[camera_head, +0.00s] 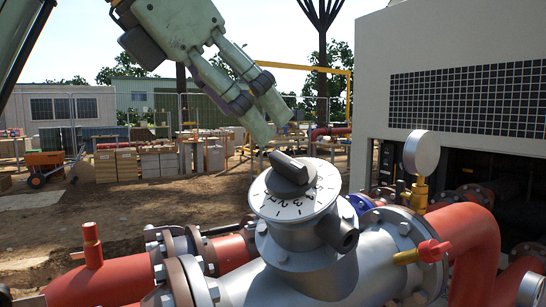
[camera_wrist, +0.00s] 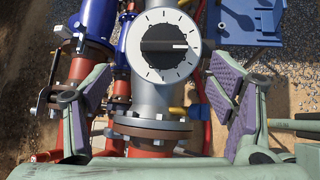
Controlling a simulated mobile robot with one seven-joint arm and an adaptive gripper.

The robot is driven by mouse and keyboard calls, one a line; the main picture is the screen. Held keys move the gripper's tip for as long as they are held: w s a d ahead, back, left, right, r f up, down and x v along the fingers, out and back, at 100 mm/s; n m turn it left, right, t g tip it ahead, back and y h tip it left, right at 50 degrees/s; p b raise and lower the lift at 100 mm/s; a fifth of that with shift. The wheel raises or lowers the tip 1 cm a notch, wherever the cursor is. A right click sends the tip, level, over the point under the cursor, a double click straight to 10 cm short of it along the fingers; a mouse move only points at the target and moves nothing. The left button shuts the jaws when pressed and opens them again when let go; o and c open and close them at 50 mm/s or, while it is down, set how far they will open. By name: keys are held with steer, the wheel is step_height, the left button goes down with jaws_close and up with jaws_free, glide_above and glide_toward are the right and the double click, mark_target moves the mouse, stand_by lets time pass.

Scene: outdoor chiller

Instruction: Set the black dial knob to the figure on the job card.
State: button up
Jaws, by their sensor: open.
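The black dial knob (camera_head: 293,170) is a raised bar on a round white dial (camera_head: 268,201), on top of a grey valve body. In the wrist view the knob (camera_wrist: 165,45) lies crosswise on the dial, with a pale mark at its right end pointing right. Dark figures and ticks ring the dial in the head view, too small to read surely. My gripper (camera_head: 273,127) is open and empty, just above the knob and apart from it. In the wrist view its fingers (camera_wrist: 158,82) are spread wide, with the knob beyond them. I see no job card.
A pressure gauge (camera_head: 421,153) on a brass stem stands right of the dial. Red flanged pipes (camera_head: 480,235) run on both sides, with a red-handled tap (camera_head: 432,250) in front. The chiller housing (camera_head: 465,60) rises at right. Crates and fencing stand far behind.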

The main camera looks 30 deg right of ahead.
mark_target(286, 159)
steer(key=x, duration=0.6)
steer(key=p+x, duration=0.1)
steer(key=x, duration=0.3)
steer(key=shift+s+d, duration=0.1)
steer(key=shift+s, duration=0.15)
steer(key=shift+c, duration=0.2)
steer(key=c, duration=1)
steer(key=shift+c, duration=0.2)
steer(key=shift+m, duration=0.4)
steer(key=m+g, duration=0.1)
steer(key=m, duration=0.2)
steer(key=m+g, duration=0.1)
steer(key=m, duration=0.1)
steer(key=shift+m+y, duration=0.3)
steer(key=shift+m, duration=0.1)
steer(key=m+g+y, duration=0.1)
steer(key=m, duration=0.4)
steer(key=shift+s+m, duration=0.1)
steer(key=shift+m, duration=0.3)
steer(key=shift+y, duration=0.3)
